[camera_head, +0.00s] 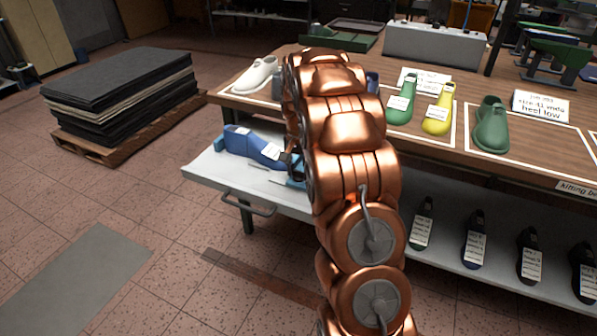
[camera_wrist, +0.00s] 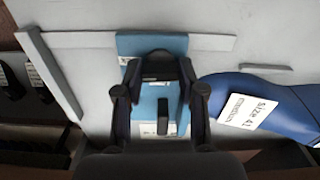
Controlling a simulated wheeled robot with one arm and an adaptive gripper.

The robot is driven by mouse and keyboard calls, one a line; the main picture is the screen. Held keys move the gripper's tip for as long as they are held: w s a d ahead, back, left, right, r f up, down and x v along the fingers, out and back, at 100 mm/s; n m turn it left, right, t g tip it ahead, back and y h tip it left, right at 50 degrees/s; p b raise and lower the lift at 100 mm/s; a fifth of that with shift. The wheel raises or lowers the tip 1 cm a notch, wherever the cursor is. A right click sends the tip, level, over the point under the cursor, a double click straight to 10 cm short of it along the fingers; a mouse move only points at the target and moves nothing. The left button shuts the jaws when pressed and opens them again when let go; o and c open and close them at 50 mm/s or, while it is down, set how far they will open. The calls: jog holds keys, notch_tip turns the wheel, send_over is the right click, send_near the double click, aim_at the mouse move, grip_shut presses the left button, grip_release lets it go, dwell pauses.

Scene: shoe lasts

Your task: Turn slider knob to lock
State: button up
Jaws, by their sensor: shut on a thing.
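In the wrist view, my gripper (camera_wrist: 158,70) reaches over a light-blue slider fixture (camera_wrist: 172,44) on a pale grey shelf. Its fingertips are closed on a dark rounded knob (camera_wrist: 158,54), partly hidden between them. A separate dark upright bar (camera_wrist: 164,118) stands on the fixture between the fingers. A blue shoe last (camera_wrist: 285,108) with a "Size 41" label lies to the right. In the head view, the last (camera_head: 240,137) lies on the shelf, and my arm hides most of the gripper and the fixture (camera_head: 291,183). The knob's exact turn cannot be told.
The pull-out shelf (camera_head: 217,178) has a front handle (camera_head: 248,203). The wooden table (camera_head: 430,137) above holds several lasts, including green (camera_head: 491,124) and yellow (camera_head: 440,108) ones. Dark labelled lasts stand on the lower shelf. A pallet of dark sheets (camera_head: 125,88) is at left. The floor there is open.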

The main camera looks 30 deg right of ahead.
aim_at(298, 171)
jog(key=shift+m, duration=0.5)
jog(key=o, duration=1.1)
jog(key=shift+o, duration=0.2)
jog(key=shift+r, duration=0.1)
notch_tip(298, 171, up, 12)
dwell(0.5)
